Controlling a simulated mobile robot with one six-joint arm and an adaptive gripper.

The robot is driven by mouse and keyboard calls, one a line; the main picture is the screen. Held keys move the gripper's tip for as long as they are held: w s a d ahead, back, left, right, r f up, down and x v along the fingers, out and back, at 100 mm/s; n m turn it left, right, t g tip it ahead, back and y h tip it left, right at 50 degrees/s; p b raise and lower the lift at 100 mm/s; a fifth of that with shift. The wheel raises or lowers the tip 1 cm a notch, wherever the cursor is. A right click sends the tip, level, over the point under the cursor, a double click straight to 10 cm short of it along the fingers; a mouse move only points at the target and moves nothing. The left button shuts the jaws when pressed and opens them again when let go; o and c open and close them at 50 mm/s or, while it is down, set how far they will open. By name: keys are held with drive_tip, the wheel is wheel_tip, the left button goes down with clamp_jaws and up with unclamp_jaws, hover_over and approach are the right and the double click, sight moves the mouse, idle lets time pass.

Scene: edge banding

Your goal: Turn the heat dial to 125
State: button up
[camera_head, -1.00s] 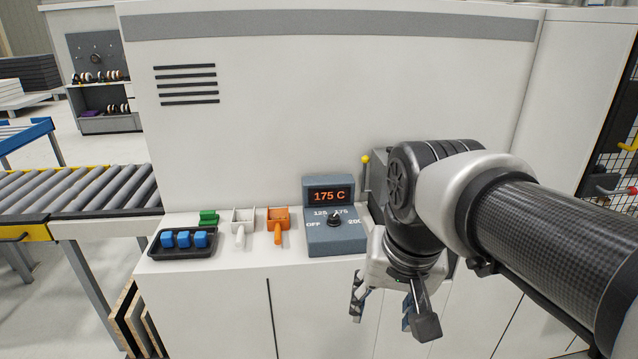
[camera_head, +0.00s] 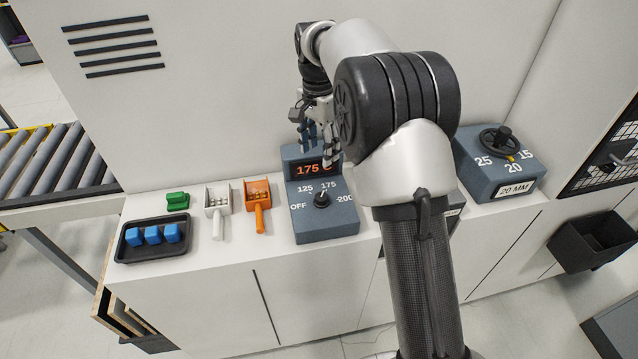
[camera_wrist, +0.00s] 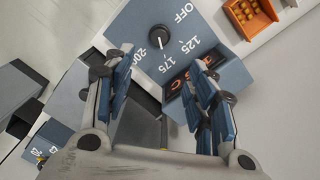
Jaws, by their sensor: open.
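The heat dial (camera_head: 321,199) is a black knob on a grey-blue box (camera_head: 325,229) on the counter. Its scale reads OFF, 125, 175 and 200. The orange display (camera_head: 314,169) reads 175 C, partly covered by my gripper. In the wrist view the dial (camera_wrist: 160,37) has a white pointer mark turned toward 175. My gripper (camera_head: 319,150) is open and empty above the back of the box, in front of the display. In the wrist view its blue-padded fingers (camera_wrist: 163,78) are spread apart, with the dial beyond them near the top.
Left of the box are an orange scoop (camera_head: 257,193), a white scoop (camera_head: 217,200), a green block (camera_head: 177,201) and a black tray (camera_head: 128,252) with blue blocks. A second dial box (camera_head: 500,165), marked 20 MM, stands right of my arm. The machine wall is behind.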

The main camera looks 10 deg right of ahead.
sight(321, 196)
drive_tip(key=f+b, duration=0.1)
drive_tip(key=f, duration=0.4)
drive_tip(key=f+b, duration=0.1)
drive_tip(key=f, duration=0.4)
drive_tip(key=f+b, duration=0.1)
drive_tip(key=f, duration=0.5)
drive_tip(key=shift+s+d, duration=0.15)
drive_tip(key=shift+s, duration=0.1)
drive_tip(key=shift+c, duration=0.3)
drive_tip(key=c, duration=1)
drive_tip(key=n+p, duration=0.2)
drive_tip(key=n, duration=0.3)
drive_tip(key=shift+n, duration=0.3)
drive_tip(key=n+p, duration=0.1)
drive_tip(key=n, duration=0.5)
